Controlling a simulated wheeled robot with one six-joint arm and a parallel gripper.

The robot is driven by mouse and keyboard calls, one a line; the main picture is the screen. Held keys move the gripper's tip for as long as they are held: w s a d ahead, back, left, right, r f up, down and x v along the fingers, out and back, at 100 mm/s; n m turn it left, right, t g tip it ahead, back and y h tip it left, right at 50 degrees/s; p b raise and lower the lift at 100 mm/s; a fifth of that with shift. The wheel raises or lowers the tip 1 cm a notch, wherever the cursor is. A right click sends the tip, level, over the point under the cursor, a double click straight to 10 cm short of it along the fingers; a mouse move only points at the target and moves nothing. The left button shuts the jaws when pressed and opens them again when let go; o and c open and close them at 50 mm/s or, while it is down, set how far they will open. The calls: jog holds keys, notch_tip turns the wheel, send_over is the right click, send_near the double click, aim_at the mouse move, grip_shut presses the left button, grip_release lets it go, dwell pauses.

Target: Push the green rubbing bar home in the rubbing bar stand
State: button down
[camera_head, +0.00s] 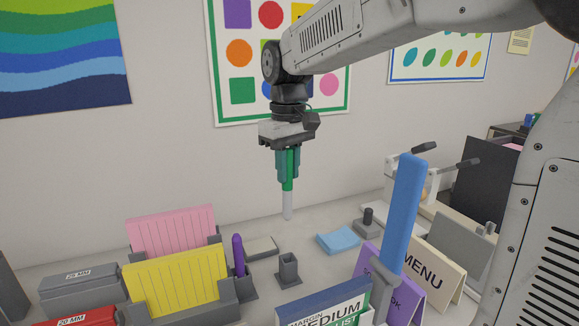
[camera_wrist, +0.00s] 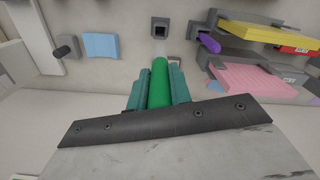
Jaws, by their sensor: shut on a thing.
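My gripper (camera_head: 288,168) is shut on the green rubbing bar (camera_head: 288,184), which hangs upright with its pale lower end down. In the wrist view the bar (camera_wrist: 160,82) lies between the teal fingers of my gripper (camera_wrist: 159,88). A small grey square socket with an open top, which looks like the rubbing bar stand (camera_head: 288,272), is on the counter below. It shows empty in the wrist view (camera_wrist: 160,28), beyond the bar's tip. The bar is above the stand and apart from it.
A purple bar (camera_head: 239,252) stands in a grey holder just left of the stand. Yellow (camera_head: 175,282) and pink (camera_head: 172,232) card racks are further left. A blue pad (camera_head: 338,240), a tall blue bar (camera_head: 403,208) and a MENU card (camera_head: 432,272) are to the right.

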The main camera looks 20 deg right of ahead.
aim_at(289, 208)
jog(key=shift+s+f, duration=0.1)
jog(key=shift+f, duration=4.9)
notch_tip(289, 208, down, 8)
jog(key=shift+r, duration=0.25)
jog(key=c, duration=1.2)
grip_release()
jog(key=shift+r, duration=0.1)
notch_tip(289, 208, up, 8)
jog(key=shift+f, duration=0.15)
